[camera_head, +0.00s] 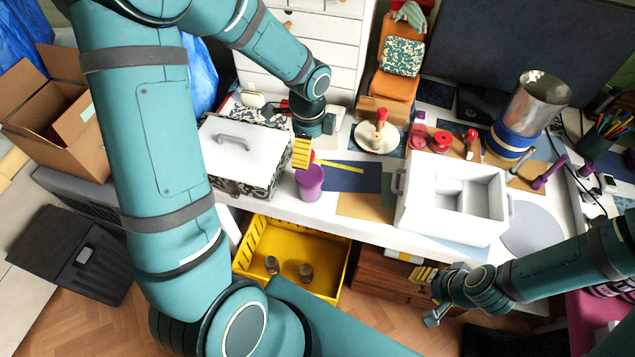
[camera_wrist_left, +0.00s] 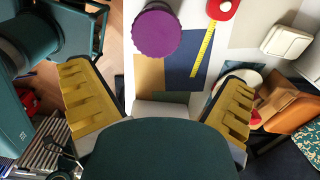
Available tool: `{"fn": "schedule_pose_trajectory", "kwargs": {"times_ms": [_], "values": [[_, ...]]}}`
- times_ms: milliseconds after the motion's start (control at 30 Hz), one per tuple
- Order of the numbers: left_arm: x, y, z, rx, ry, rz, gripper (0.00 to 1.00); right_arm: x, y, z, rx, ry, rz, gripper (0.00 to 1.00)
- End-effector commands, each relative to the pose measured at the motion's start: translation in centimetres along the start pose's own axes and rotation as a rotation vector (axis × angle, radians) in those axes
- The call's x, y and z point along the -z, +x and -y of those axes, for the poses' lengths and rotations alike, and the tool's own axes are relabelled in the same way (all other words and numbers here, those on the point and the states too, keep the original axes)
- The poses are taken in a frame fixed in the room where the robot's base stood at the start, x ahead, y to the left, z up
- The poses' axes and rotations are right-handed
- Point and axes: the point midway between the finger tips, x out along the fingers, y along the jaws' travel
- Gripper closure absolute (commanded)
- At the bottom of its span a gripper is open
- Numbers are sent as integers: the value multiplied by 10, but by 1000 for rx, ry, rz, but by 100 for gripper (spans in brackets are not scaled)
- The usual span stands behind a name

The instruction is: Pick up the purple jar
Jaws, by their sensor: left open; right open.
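The purple jar (camera_head: 310,183) stands upright on the white desk, just right of the white-lidded box. In the left wrist view its round, ridged purple top (camera_wrist_left: 157,34) is at the upper middle. My left gripper (camera_head: 303,152) is just behind and above the jar in the head view, open and empty. In the left wrist view its yellow fingers (camera_wrist_left: 156,82) are spread wide, with the jar beyond them and not between the pads. My right gripper (camera_head: 431,295) is open and empty, low in front of the desk, far right of the jar.
A patterned box with a white lid (camera_head: 228,137) stands close left of the jar. A yellow tape strip (camera_head: 342,166) lies right of it. A white divided tray (camera_head: 452,226) stands farther right. A yellow crate (camera_head: 338,247) with two small jars sits below the desk edge.

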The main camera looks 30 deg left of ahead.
Motion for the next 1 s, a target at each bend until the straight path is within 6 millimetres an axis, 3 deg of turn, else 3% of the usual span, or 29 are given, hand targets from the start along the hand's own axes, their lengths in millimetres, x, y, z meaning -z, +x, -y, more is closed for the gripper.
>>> {"fn": "schedule_pose_trajectory", "kwargs": {"times_ms": [100, 300, 567, 800, 1000], "values": [[0, 27, -2, -7, 2, 1, 0, -2, 7, -3, 1, -2, 5, 53], [1, 60, -1, -4, 0, 0, 0, -5, 14, -5, 1, -4, 11, 53], [0, 78, -2, -2, 0, -1, 0, -6, 18, -7, 1, -4, 12, 53], [0, 112, -5, -4, -1, -1, 0, -5, 29, -11, 1, -5, 7, 53], [0, 124, -4, -1, 0, -1, 0, -4, 32, -12, 1, -5, 4, 53]]}}
